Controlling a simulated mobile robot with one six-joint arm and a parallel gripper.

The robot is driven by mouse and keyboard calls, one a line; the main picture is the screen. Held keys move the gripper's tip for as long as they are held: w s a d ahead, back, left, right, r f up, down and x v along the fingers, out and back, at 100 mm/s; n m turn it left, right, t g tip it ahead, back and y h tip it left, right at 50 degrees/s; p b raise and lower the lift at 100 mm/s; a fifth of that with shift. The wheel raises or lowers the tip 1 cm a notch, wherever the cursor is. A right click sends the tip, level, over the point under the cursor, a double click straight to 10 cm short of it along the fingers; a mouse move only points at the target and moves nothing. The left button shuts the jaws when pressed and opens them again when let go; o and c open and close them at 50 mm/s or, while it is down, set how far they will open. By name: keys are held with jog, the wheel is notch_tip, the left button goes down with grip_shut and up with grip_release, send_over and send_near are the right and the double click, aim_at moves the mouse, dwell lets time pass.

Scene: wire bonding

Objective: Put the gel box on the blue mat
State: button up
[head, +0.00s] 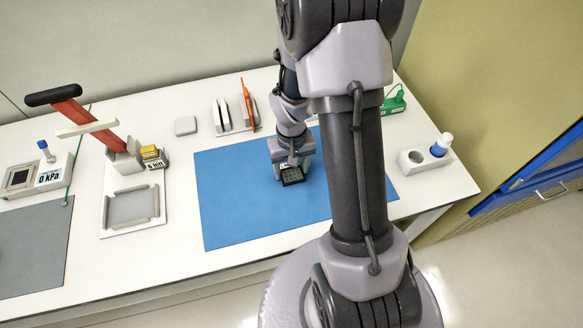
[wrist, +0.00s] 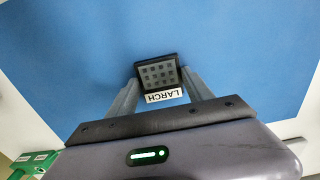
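The gel box is a small black box (wrist: 158,72) with a grid of dark squares and a white label reading LARCH. In the head view the gel box (head: 292,177) is over the middle of the blue mat (head: 235,215), at or just above its surface; I cannot tell if it touches. My gripper (head: 287,165) has one finger on each side of the box, and the wrist view shows both fingers (wrist: 160,80) against its sides. The blue mat (wrist: 80,50) fills most of the wrist view.
Left of the mat are a white tray fixture (head: 115,228), a red-handled press (head: 85,120) and a kPa meter (head: 40,178). Behind it stands a rack with an orange tool (head: 247,105). At right is a white holder with a blue-banded bottle (head: 412,163). The mat's left part is clear.

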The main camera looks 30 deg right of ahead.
jog(key=o, duration=0.4)
notch_tip(320, 180, up, 12)
jog(key=p, duration=0.6)
notch_tip(320, 180, up, 9)
jog(key=t, duration=0.2)
send_over(291, 171)
jog(key=a, duration=0.4)
jog(key=s+a+r+m+t+y, duration=0.1)
jog(key=s+a+r+t+y, duration=0.1)
jog(key=s+a+r, duration=0.9)
jog(key=shift+s+r+t, duration=0.85)
jog(key=shift+r+t, duration=0.05)
